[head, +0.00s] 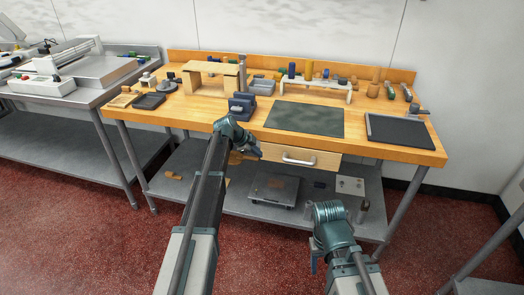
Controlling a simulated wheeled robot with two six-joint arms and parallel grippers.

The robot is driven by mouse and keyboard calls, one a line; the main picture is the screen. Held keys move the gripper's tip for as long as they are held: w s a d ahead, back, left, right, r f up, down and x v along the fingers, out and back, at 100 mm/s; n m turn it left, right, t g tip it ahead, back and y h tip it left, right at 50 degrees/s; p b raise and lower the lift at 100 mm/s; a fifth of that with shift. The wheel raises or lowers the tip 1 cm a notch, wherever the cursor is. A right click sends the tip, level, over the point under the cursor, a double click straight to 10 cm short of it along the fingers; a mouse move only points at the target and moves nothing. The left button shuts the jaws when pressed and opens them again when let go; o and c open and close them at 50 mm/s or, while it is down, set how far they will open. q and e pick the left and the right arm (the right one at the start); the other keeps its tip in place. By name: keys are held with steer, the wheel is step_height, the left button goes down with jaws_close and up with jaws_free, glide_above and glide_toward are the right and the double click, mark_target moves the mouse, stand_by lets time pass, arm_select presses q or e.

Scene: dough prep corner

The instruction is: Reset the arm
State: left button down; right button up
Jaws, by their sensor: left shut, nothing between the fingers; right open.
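My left gripper (254,151) is at the end of the dark arm that reaches up to the front edge of the wooden table. It is shut and empty, close in front of the table edge and left of the drawer. My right gripper (314,264) is lower and nearer, in front of the table's lower shelf. It is open and points downward, partly hidden by its own wrist. Neither gripper holds anything.
The wooden table (385,155) has a drawer (296,158), a dark green mat (305,118), a black tray (398,131), a wooden stand (213,68) and a white rack (345,94). A grey case (274,190) lies on the lower shelf. A steel table stands left. Red floor is open in front.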

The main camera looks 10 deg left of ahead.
arm_select(q)
steer(key=p+v, duration=0.2)
steer(key=v, duration=0.2)
steer(key=shift+s+r, duration=0.1)
steer(key=shift+r, duration=0.1)
arm_select(e)
step_height(320, 180, up, 4)
steer(key=shift+f, duration=0.2)
arm_select(q)
steer(key=s+d+n+g+y+p, duration=0.1)
steer(key=s+d+n+g+p, duration=0.3)
steer(key=s+d, duration=1.2)
steer(key=s+d+r+n+g+y+p, duration=0.1)
steer(key=s+n+y, duration=0.4)
steer(key=s, duration=1.6)
steer(key=d+n+g, duration=0.1)
steer(key=d+n, duration=0.1)
steer(key=n, duration=0.2)
steer(key=shift+s+d+p, duration=0.2)
steer(key=shift+s+p, duration=0.1)
steer(key=shift+p, duration=0.05)
arm_select(e)
step_height(320, 180, up, 5)
steer(key=shift+r, duration=0.15)
